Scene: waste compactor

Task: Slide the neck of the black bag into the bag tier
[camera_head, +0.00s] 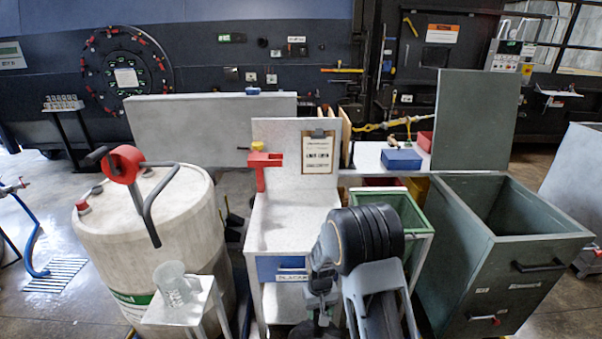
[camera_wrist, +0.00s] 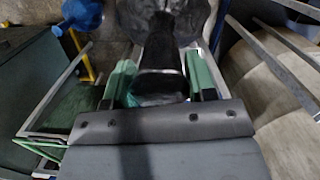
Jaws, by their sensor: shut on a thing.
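The black bag (camera_wrist: 205,18) shows at the top of the wrist view as a dark, shiny, bulging shape, partly cut off by the frame edge. Its narrow black neck (camera_wrist: 160,50) runs down between the two green fingers of my gripper (camera_wrist: 160,80), which is shut on it. In the head view my own dark arm fills the lower middle, and the bag cannot be made out there. A red bracket-like fitting (camera_head: 262,165), which looks like the bag tier, stands on the pale stand's left side. The tier is not seen in the wrist view.
A large pale drum (camera_head: 140,245) with a red-hubbed lever stands left, with a small stand and clear jug (camera_head: 174,284) before it. A green bin (camera_head: 378,204) and a big grey-green bin (camera_head: 465,235) stand right. A clipboard (camera_head: 319,153) hangs on the stand's back panel.

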